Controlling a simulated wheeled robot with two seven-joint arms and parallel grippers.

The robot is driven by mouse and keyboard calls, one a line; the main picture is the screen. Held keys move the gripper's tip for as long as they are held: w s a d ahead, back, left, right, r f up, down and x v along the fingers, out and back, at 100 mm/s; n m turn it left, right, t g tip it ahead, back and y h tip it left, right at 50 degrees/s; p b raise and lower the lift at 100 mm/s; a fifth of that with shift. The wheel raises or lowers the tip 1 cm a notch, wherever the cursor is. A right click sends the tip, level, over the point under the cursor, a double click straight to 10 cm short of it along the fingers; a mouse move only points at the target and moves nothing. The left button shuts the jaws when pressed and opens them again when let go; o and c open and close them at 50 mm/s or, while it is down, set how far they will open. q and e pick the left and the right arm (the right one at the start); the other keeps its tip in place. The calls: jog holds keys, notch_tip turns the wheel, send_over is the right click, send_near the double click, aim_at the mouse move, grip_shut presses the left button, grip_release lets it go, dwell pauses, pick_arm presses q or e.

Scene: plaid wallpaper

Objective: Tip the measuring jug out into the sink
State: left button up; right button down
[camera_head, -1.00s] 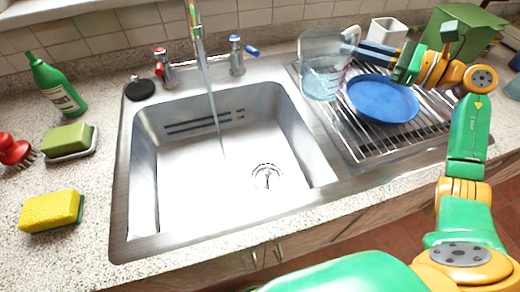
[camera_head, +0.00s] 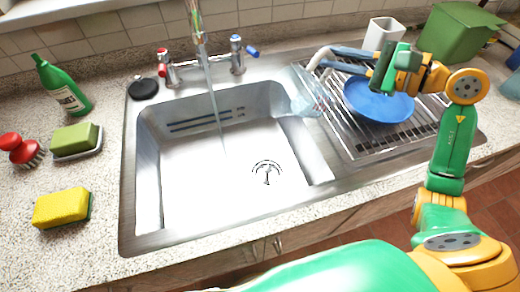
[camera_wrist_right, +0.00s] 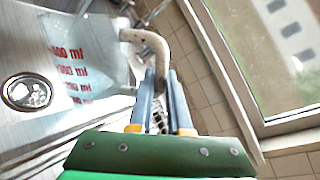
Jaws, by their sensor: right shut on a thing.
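The clear measuring jug (camera_head: 307,97) is tilted steeply toward the left, over the sink's right edge. My right gripper (camera_head: 332,58) is shut on the jug's pale handle (camera_wrist_right: 150,48), to the right of the jug. The metal sink (camera_head: 205,165) lies below and left of the jug, with its drain (camera_head: 267,171) in view. I cannot tell how much liquid is in the jug or whether any is pouring. My left gripper is not in view.
The tap (camera_head: 200,45) runs a stream into the sink. A blue plate (camera_head: 379,101) stands on the drainer rack (camera_head: 365,140) below my right arm. A white cup (camera_head: 383,33) and green box (camera_head: 462,35) are behind.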

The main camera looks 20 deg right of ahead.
aim_at(314, 67)
jog(key=shift+s+a+r+n+h+p, duration=0.15)
jog(key=shift+a+r+n+h+p, duration=0.2)
jog(key=shift+r+n+p, duration=0.2)
jog(key=shift+s+a+r+n+h+p, duration=0.1)
jog(key=shift+s+a+n+h+p, duration=0.2)
jog(key=shift+a+n+p, duration=0.4)
jog(key=shift+s+a+f+b, duration=0.1)
jog(key=shift+a+f+b, duration=0.1)
jog(key=shift+b, duration=0.1)
jog(key=shift+s+a+f+n+h, duration=0.1)
jog(key=shift+a+f+n+h, duration=0.15)
jog(key=shift+a, duration=0.05)
jog(key=shift+s+a+f+n, duration=0.15)
jog(key=shift+a+f+n, duration=0.1)
jog(key=shift+a+n, duration=0.1)
jog(key=shift+s+a+b, duration=0.25)
jog(key=shift+a+b, duration=0.15)
jog(key=shift+a, duration=0.15)
jog(key=shift+s+a+n, duration=0.15)
jog(key=shift+a+n, duration=0.1)
jog(key=shift+a, duration=0.05)
jog(key=shift+s+a+n+h+b, duration=0.2)
jog(key=shift+a+n+h+b, duration=0.1)
jog(key=shift+a, duration=0.25)
